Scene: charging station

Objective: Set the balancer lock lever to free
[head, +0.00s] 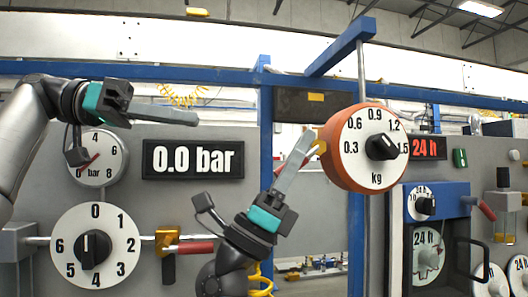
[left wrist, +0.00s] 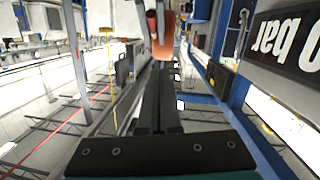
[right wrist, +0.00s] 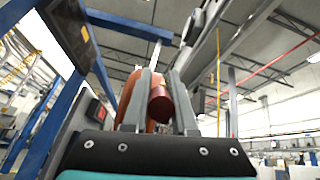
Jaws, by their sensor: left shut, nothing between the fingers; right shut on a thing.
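The balancer (head: 358,150) is an orange drum with a white kg dial and a black knob, hung from a blue beam. Its lock lever has a yellow pivot (head: 320,147) on the drum's left side and a red grip, which shows in the right wrist view (right wrist: 160,104). My right gripper (head: 303,148) reaches up from below and is shut on that red grip; its fingers cover most of the lever in the head view. My left gripper (head: 194,119) is shut and empty, pointing right, well left of the balancer. The balancer also shows in the left wrist view (left wrist: 163,38).
A blue beam (head: 340,47) and post (head: 266,130) stand around the balancer. Behind my left gripper are a pressure gauge (head: 98,158), a 0.0 bar display (head: 193,159) and a numbered dial (head: 95,246). A yellow valve with a red handle (head: 196,248) sits left of my right arm.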

